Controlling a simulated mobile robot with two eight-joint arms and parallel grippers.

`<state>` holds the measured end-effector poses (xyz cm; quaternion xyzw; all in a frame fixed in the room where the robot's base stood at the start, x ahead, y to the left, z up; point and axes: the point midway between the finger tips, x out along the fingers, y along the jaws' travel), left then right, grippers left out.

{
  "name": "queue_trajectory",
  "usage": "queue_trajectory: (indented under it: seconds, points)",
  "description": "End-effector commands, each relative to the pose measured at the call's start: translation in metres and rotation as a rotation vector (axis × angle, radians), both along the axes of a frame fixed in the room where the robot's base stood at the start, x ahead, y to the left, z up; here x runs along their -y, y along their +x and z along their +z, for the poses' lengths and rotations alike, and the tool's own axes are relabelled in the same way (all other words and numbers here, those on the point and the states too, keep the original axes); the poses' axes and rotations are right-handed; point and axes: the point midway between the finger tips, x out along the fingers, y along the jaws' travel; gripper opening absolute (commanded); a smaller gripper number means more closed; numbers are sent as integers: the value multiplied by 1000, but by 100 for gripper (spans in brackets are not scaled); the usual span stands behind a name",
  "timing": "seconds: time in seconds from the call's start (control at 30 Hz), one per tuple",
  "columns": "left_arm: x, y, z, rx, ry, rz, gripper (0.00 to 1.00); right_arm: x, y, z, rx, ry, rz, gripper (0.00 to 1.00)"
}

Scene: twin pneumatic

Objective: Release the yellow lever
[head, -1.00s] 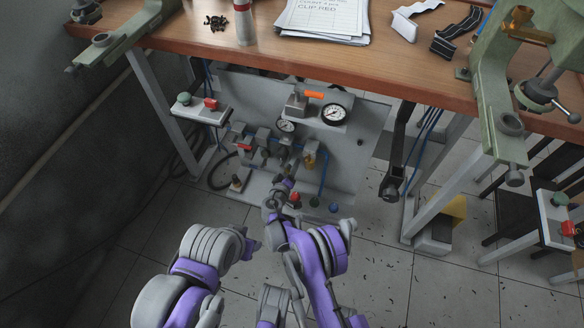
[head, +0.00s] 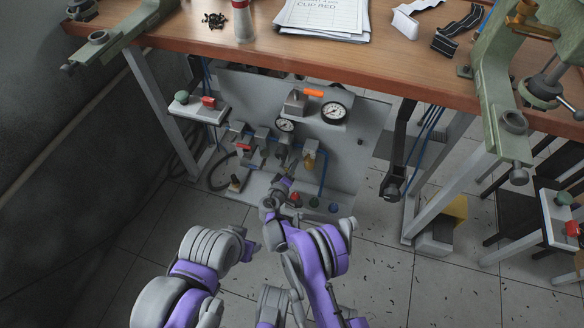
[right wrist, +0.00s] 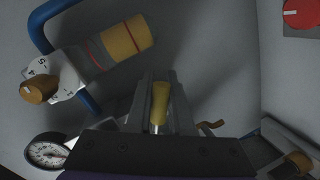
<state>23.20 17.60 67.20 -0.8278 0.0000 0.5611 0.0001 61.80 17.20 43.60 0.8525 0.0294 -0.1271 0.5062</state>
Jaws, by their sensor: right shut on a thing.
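The yellow lever (right wrist: 160,102) is a short, rounded yellow handle in the middle of the right wrist view. My right gripper (right wrist: 160,110) is shut on it, with one grey finger on each side. In the head view my right gripper (head: 286,184) reaches in low at the pneumatic panel (head: 354,150). There the lever is hidden or too small to pick out. My left arm is at the lower left of the head view, and I cannot make out its jaws.
A pressure gauge (right wrist: 48,152) and a regulator with a yellow cylinder (right wrist: 126,42) sit close on the left in the wrist view. A red knob (right wrist: 302,14) is at upper right. The wooden table (head: 190,42) overhangs the panel. The tiled floor (head: 375,265) is open.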

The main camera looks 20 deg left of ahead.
Motion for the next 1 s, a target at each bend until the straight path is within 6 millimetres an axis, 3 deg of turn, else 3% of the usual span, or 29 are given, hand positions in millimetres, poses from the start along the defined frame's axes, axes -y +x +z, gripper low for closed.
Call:
queue_trajectory:
  seconds: [0.23, 0.27, 0.4, 0.77, 1.0]
  points:
    - [0, 0, 1, 0, 0, 0, 50, 0, 0, 1, 0, -4, -1, 0]
    - [0, 0, 1, 0, 0, 0, 50, 0, 0, 1, 0, -4, -1, 25]
    - [0, 0, 1, 0, 0, 0, 50, 0, 0, 1, 0, -3, -1, 50]
    - [0, 0, 2, 1, 0, 0, 50, 0, -5, 2, 1, -2, 0, 50]
    - [0, -2, 11, 3, 0, 0, 50, -4, -44, 13, 0, -2, 1, 50]
